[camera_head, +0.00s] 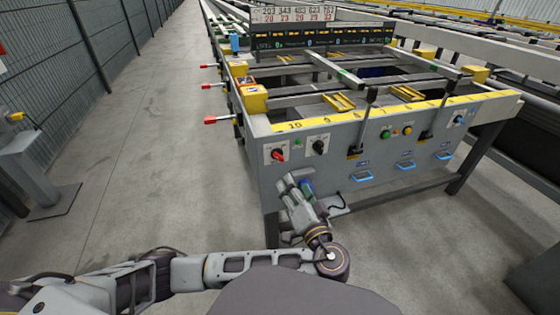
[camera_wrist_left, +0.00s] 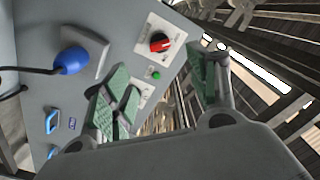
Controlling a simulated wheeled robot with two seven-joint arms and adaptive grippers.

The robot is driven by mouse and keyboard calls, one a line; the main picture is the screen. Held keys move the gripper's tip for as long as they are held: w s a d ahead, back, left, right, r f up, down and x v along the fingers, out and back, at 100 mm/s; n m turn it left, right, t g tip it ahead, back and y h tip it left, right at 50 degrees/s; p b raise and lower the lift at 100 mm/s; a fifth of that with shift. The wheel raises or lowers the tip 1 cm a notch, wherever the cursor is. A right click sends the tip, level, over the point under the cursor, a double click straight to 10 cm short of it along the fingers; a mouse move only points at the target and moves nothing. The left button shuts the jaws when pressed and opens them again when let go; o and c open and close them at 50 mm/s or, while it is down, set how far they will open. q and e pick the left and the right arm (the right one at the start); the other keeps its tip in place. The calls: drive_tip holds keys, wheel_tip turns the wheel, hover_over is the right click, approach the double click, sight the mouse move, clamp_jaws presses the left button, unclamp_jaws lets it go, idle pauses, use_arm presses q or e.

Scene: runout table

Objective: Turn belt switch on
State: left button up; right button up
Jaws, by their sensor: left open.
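The front panel of the runout table carries a red rotary knob (camera_head: 278,155) and a black rotary knob (camera_head: 318,147), with a small green light (camera_head: 297,145) between them. Their labels are too small to read, so I cannot tell which is the belt switch. In the left wrist view the red knob (camera_wrist_left: 155,42) and green light (camera_wrist_left: 156,75) show between the fingers; the black knob is hidden, apparently behind a finger. My left gripper (camera_head: 291,178) is open and empty just below the red knob, apart from it; it also shows in the wrist view (camera_wrist_left: 165,67). My right gripper is not in view.
A blue plug (camera_wrist_left: 72,61) with a black cable sticks out of the panel close to my left gripper. Blue handles (camera_head: 362,177), green and yellow buttons (camera_head: 385,134) and black levers (camera_head: 355,151) lie farther right. Red-tipped levers (camera_head: 210,120) project at the left. The aisle floor is clear.

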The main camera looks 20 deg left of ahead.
sight(280, 159)
use_arm(q)
drive_tip(key=shift+b+x, duration=1.95)
drive_tip(key=shift+x, duration=4.8)
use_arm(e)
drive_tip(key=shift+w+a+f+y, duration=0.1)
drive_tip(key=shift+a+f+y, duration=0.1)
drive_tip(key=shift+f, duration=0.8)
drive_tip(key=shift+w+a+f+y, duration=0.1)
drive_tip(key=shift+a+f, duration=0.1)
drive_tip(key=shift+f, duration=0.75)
use_arm(q)
drive_tip(key=shift+c, duration=0.4)
drive_tip(key=c, duration=0.9)
drive_tip(key=shift+c, duration=0.2)
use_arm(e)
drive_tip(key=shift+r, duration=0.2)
